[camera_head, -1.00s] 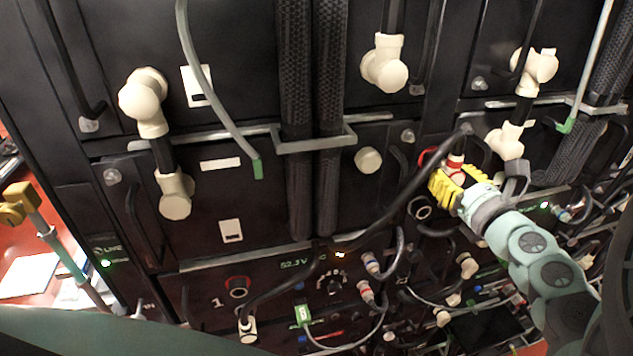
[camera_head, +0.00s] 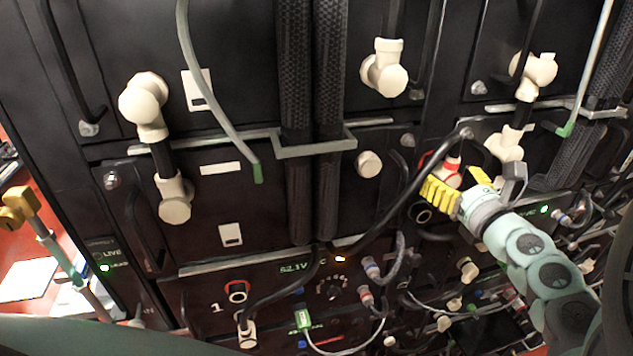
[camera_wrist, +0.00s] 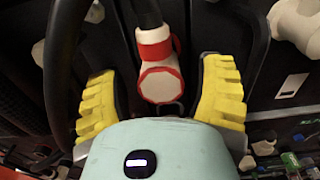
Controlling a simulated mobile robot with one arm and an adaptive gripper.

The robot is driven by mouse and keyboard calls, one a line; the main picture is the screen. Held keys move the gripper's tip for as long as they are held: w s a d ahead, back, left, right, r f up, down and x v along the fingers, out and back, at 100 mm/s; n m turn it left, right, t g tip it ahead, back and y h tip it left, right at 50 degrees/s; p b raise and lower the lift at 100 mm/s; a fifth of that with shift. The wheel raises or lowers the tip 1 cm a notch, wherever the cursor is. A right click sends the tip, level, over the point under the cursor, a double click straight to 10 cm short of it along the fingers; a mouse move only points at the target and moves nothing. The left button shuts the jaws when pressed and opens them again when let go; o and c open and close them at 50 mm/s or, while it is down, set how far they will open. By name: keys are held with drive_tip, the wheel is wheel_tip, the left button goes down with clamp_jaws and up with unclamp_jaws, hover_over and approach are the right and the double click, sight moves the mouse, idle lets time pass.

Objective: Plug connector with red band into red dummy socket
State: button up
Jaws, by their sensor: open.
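The connector with red band (camera_head: 452,170) is a cream elbow piece with a black cable. In the wrist view the connector (camera_wrist: 158,82) shows its red band and a red-rimmed round end, between my two yellow fingers. My gripper (camera_head: 458,190) is open, with a finger on each side of the connector and visible gaps between. A red ring (camera_head: 427,159) shows just left of the connector; I cannot tell whether it is the red dummy socket or how the connector is seated. Another red-rimmed socket (camera_head: 237,289) beside the number 1 is empty.
Cream elbow connectors (camera_head: 145,100) stand out from the black battery modules. Thick braided cables (camera_head: 312,120) run down the middle behind a metal bracket (camera_head: 315,145). A black cable (camera_head: 415,190) passes close to the left of my gripper. Smaller plugs and wires crowd the lower panel.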

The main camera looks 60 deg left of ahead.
drive_tip(key=v, duration=1.1)
drive_tip(key=shift+s+d, duration=0.15)
drive_tip(key=shift+d, duration=0.15)
